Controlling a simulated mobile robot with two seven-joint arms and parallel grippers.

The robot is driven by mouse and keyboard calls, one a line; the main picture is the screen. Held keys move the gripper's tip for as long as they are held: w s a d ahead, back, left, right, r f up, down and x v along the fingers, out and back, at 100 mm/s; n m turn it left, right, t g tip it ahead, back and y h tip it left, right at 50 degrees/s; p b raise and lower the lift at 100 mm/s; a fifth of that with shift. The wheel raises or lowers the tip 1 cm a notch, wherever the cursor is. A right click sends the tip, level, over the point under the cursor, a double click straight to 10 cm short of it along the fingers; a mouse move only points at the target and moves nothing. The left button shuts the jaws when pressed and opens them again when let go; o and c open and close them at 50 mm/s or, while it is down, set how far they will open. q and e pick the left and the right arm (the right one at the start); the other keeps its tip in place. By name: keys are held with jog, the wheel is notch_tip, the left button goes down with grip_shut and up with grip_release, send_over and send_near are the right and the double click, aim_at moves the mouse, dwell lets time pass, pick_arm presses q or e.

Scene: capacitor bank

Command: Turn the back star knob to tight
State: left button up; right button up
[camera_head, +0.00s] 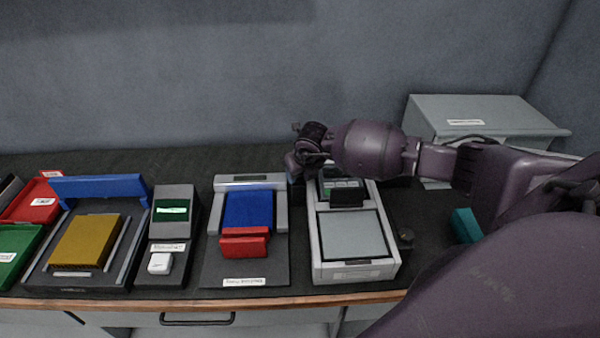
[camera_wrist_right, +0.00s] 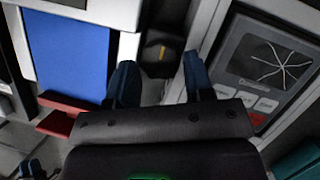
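A dark, many-sided knob (camera_wrist_right: 160,52) with a yellow mark shows in the right wrist view, between the blue-block device and the grey device with a display. My right gripper (camera_wrist_right: 160,84) is open, and its two blue fingertips lie on either side of the knob in the picture, just short of it. I cannot tell whether they touch it. In the head view my right gripper (camera_head: 300,162) reaches in from the right and hides this knob.
The blue-block device (camera_head: 275,279) stands left of the grey device. Farther left are a small dark unit (camera_head: 172,196) and a yellow-block device (camera_head: 45,283). A grey cabinet (camera_head: 470,110) stands at the back right. A teal box (camera_head: 466,226) lies near my right arm.

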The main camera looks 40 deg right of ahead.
jog(key=shift+o, duration=1.4)
jog(key=shift+s+r, duration=0.1)
jog(key=shift+r, duration=0.25)
jog(key=v, duration=1)
jog(key=shift+s, duration=0.1)
jog(key=shift+f, duration=0.1)
